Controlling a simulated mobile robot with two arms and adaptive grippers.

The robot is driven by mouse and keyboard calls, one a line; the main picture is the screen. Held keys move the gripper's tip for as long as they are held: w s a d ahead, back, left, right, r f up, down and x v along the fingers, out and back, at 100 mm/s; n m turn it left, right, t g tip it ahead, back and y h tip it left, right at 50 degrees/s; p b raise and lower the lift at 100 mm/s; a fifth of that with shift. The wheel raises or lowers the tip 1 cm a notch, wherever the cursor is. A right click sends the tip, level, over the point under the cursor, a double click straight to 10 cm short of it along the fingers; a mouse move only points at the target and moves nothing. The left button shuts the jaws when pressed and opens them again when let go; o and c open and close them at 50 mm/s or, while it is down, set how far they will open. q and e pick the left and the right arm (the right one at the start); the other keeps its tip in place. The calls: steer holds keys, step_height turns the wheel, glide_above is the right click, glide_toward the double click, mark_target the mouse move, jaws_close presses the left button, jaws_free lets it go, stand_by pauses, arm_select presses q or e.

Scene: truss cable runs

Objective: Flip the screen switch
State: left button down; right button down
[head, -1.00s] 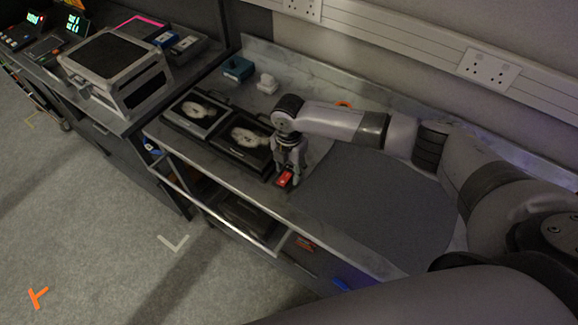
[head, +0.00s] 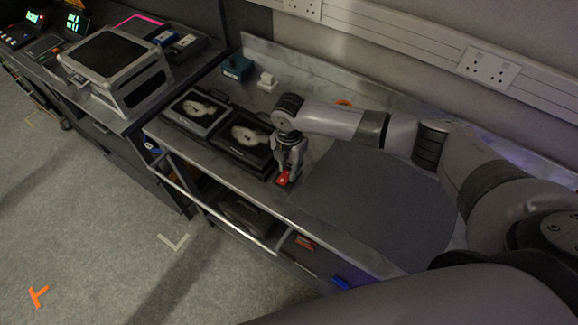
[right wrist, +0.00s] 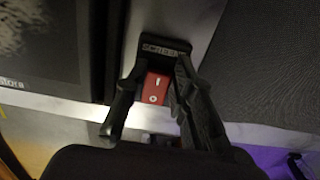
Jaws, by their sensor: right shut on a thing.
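The screen switch is a small black block with a red rocker (head: 282,180) at the front edge of the bench. In the right wrist view its black plate carries the word SCREEN (right wrist: 165,49), and the red rocker (right wrist: 154,88) with a white mark lies below that word. My right gripper (head: 287,172) points down over the switch. In the right wrist view its two dark fingers (right wrist: 160,80) stand on either side of the red rocker, shut on it. The fingers partly hide the switch in the head view. My left gripper is not in view.
Two dark framed screens with pale images (head: 245,140) lie left of the switch. A grey mat (head: 375,210) covers the bench to the right. A teal block (head: 237,67) and a white block (head: 267,82) stand behind. A silver-edged case (head: 118,72) sits on the left bench.

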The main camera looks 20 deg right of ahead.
mark_target(285, 177)
steer(key=shift+s+a+r+t+h+p, duration=0.15)
steer(key=shift+r+t+h+p, duration=0.2)
steer(key=shift+p, duration=0.55)
steer(key=shift+f+h, duration=0.1)
steer(key=shift+h, duration=0.15)
steer(key=shift+t, duration=0.25)
steer(key=c, duration=1.4)
jaws_free()
steer(key=shift+f, duration=0.1)
steer(key=shift+o, duration=0.2)
step_height(285, 177, up, 12)
steer(key=s+a, duration=0.1)
steer(key=shift+a, duration=0.2)
steer(key=shift+s+f, duration=0.1)
steer(key=shift+f, duration=0.05)
